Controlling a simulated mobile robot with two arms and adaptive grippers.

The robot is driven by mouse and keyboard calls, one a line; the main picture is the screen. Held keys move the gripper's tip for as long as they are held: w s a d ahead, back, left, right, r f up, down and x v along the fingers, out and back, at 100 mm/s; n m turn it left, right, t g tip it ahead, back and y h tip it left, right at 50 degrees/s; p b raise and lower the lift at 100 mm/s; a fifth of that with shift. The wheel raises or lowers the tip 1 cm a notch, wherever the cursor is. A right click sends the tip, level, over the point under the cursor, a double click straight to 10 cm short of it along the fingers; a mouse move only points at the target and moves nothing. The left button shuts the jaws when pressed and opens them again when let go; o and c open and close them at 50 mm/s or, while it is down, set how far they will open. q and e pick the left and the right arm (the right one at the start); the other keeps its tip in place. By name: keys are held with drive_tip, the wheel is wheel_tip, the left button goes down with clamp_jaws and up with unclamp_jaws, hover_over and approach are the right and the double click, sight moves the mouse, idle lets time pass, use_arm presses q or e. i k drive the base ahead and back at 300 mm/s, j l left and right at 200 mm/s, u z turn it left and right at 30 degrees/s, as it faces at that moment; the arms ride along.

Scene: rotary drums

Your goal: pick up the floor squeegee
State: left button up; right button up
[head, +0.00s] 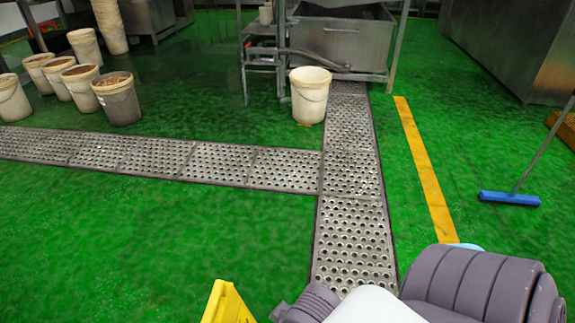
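The floor squeegee (509,198) is on the green floor at the right of the head view. Its blue head lies flat on the floor, and its thin grey handle leans up and to the right, leaving the frame at the right edge. Grey and white links of my own arm fill the bottom right, nearer than the squeegee and apart from it in the picture. No fingertips of either gripper show.
A perforated metal drain cover (352,225) crosses the floor. A yellow stripe (425,165) runs left of the squeegee. A white bucket (310,95) stands by the metal machine (345,42). A yellow object (228,305) is at the bottom. Green floor around the squeegee head is clear.

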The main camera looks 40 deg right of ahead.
sight(514, 199)
drive_tip(key=z, duration=3)
